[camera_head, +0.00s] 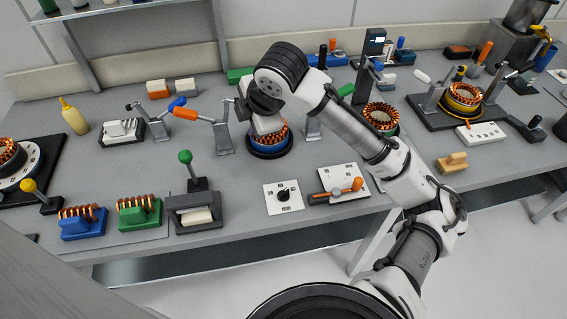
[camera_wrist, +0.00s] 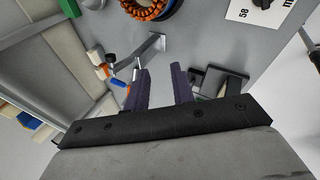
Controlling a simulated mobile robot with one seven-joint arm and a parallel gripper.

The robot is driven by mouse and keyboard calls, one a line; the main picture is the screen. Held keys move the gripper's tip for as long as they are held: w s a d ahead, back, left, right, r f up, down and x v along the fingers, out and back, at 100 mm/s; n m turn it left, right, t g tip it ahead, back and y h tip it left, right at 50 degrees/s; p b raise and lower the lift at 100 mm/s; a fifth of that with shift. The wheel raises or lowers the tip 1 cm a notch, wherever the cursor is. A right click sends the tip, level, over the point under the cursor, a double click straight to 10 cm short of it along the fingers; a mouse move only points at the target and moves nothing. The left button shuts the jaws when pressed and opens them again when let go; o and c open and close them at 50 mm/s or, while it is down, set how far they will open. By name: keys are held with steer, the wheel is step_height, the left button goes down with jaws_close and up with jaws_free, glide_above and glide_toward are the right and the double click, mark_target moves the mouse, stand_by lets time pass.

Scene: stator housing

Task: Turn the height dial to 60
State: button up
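A white square plate (camera_head: 297,206) with a black knob (camera_head: 283,195) lies near the table's front edge, right of centre; it looks like the height dial. Small marks surround the knob, too small to read in the head view. In the wrist view the plate (camera_wrist: 243,12) shows at the top right, with printed marks and the knob partly cut off. My gripper (camera_wrist: 162,72) is above the table, behind and left of the dial, with its dark fingers apart and nothing between them. Its fingertips are hidden in the head view.
A blue-based stator (camera_head: 268,143) stands below my wrist. A plate with an orange-handled lever (camera_head: 340,186) sits just right of the dial. A press with a green ball lever (camera_head: 193,205) stands to its left. The table between press and dial is clear.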

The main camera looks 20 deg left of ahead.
mark_target(283, 191)
steer(key=s+d+f+n+g+h, duration=0.1)
steer(key=d+f, duration=0.1)
steer(key=d, duration=0.1)
steer(key=s+d+f+n+g+h, duration=0.1)
steer(key=d+f+h, duration=0.1)
steer(key=d+f, duration=0.1)
steer(key=s+d+f+n+g+h, duration=0.1)
steer(key=d+f+h, duration=0.1)
steer(key=d, duration=0.1)
steer(key=shift+s+f, duration=0.4)
step_height(283, 191, down, 8)
steer(key=b, duration=0.7)
steer(key=shift+a+r, duration=0.1)
steer(key=shift+r, duration=0.3)
steer(key=shift+f, duration=0.2)
